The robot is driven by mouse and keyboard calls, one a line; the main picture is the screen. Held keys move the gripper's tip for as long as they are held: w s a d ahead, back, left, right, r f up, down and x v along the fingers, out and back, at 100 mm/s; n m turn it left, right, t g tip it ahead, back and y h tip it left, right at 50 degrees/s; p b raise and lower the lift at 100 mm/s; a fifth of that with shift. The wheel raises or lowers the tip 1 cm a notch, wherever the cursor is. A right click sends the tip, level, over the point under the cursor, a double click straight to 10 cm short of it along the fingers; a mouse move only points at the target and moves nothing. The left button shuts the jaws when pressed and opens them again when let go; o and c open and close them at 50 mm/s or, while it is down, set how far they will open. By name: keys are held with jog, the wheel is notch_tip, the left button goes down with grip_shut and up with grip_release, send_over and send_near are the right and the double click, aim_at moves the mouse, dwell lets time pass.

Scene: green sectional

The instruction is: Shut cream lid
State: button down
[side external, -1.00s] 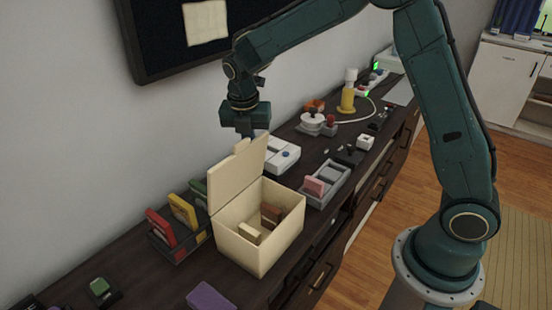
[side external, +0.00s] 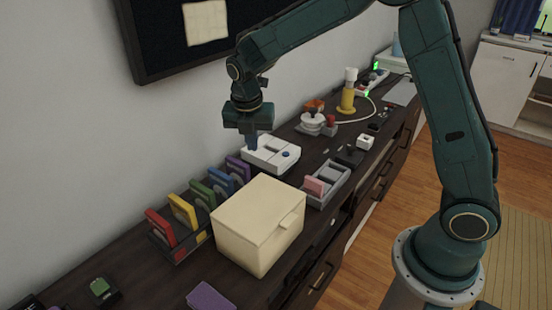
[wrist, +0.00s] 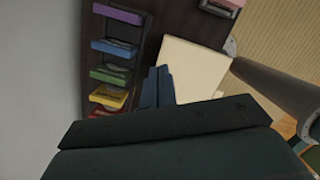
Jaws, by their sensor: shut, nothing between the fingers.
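The cream box stands on the dark cabinet top in the side view. Its cream lid (side external: 258,211) lies flat across the top, with a small tab on the right-hand side. The lid also shows in the wrist view (wrist: 193,70), partly hidden by my gripper. My gripper (side external: 252,143) is shut and empty, pointing down above and behind the box, clear of the lid. In the wrist view its fingertips (wrist: 157,72) are together beside the lid's edge.
A rack of coloured cartridges (side external: 183,222) stands left of the box by the wall. A white console (side external: 271,154) lies behind it, and a grey tray with a pink cartridge (side external: 316,187) is at its right. A purple item (side external: 210,298) lies in front.

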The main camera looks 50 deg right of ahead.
jog(key=shift+r, duration=0.1)
jog(key=d+v, duration=0.1)
jog(key=v, duration=0.6)
jog(key=shift+w+r, duration=0.35)
jog(key=shift+r, duration=0.1)
dwell(0.4)
jog(key=shift+d, duration=0.1)
jog(key=s+d+r+m+t+y, duration=0.1)
jog(key=s+r+m, duration=0.3)
jog(key=s+m, duration=0.25)
jog(key=s+r+m+t, duration=0.1)
jog(key=s+r+m, duration=0.2)
jog(key=s+m, duration=0.3)
jog(key=s+f+m+t+y, duration=0.1)
jog(key=s+m+t, duration=0.1)
jog(key=s+m, duration=0.9)
jog(key=s, duration=0.5)
jog(key=shift+a+f, duration=0.35)
jog(key=shift+f, duration=0.05)
